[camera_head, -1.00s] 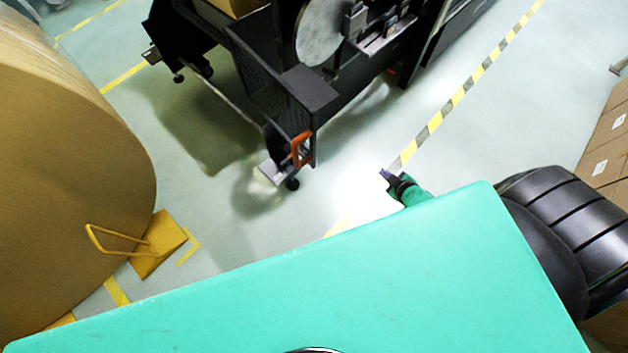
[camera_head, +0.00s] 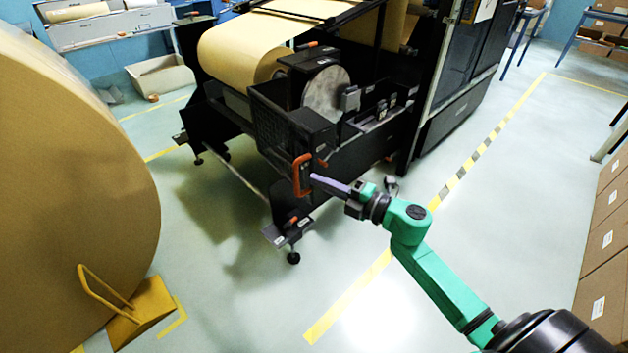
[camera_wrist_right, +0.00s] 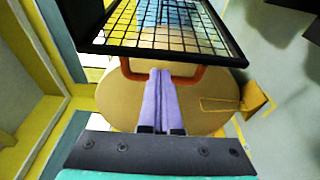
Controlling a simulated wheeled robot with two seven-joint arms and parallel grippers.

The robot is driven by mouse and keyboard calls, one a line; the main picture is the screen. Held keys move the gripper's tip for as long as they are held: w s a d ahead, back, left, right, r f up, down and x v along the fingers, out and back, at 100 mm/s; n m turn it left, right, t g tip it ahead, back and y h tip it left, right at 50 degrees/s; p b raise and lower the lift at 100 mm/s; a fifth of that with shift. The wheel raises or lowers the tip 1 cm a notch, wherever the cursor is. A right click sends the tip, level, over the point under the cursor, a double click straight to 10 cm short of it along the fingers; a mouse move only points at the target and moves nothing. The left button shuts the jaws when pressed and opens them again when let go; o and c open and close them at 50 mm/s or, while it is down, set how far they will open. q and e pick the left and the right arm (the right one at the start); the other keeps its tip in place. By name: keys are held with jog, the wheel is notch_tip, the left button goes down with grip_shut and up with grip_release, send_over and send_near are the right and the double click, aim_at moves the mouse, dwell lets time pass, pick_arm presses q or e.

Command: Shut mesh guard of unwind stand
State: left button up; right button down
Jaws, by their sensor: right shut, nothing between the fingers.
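The unwind stand (camera_head: 360,150) is a dark machine frame in the middle of the head view. Its mesh guard (camera_head: 270,125) is a black-framed panel at the near left end; how far it stands open is unclear. In the right wrist view the guard (camera_wrist_right: 165,30) fills the top as a dark frame with a grid. An orange handle (camera_head: 301,176) is on the guard; it also shows in the right wrist view (camera_wrist_right: 195,83). My right gripper (camera_head: 320,180) is shut and empty, its purple fingertips (camera_wrist_right: 160,75) at the handle; contact is unclear. My left gripper is out of view.
A big kraft roll (camera_head: 70,180) stands at the left, with a yellow chock (camera_head: 145,312) at its foot. A kraft roll (camera_head: 240,50) sits in the stand. Boxes (camera_head: 605,240) line the right edge. The floor right of the stand is clear.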

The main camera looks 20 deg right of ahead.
jog(key=shift+x, duration=1.05)
jog(key=shift+f, duration=0.15)
